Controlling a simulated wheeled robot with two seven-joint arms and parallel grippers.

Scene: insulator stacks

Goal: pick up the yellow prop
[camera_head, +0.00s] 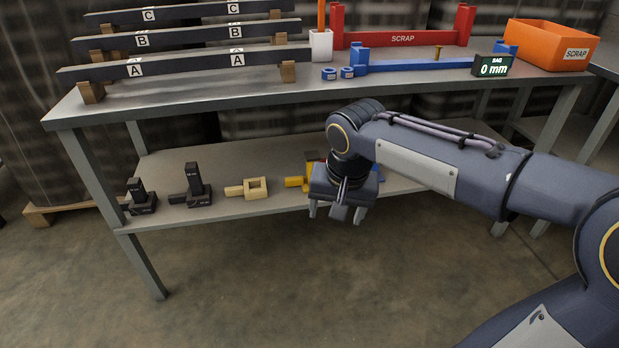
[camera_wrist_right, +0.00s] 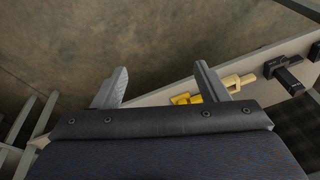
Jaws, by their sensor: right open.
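The yellow prop (camera_head: 295,182) lies on the lower shelf in the head view, partly hidden behind my right gripper (camera_head: 337,211). In the right wrist view, part of the yellow prop (camera_wrist_right: 184,99) shows at the shelf's edge, beside and partly behind one finger. My right gripper (camera_wrist_right: 161,70) is open and empty, with its fingers spread apart. In the head view it hangs in front of the shelf's front edge, fingers pointing down, apart from the prop's visible end. My left gripper is in neither view.
The lower shelf (camera_head: 215,208) also holds a pale tan prop (camera_head: 256,188) and two black props (camera_head: 194,186) (camera_head: 140,197) to the left. The tabletop (camera_head: 210,92) overhangs the shelf. The floor in front is clear.

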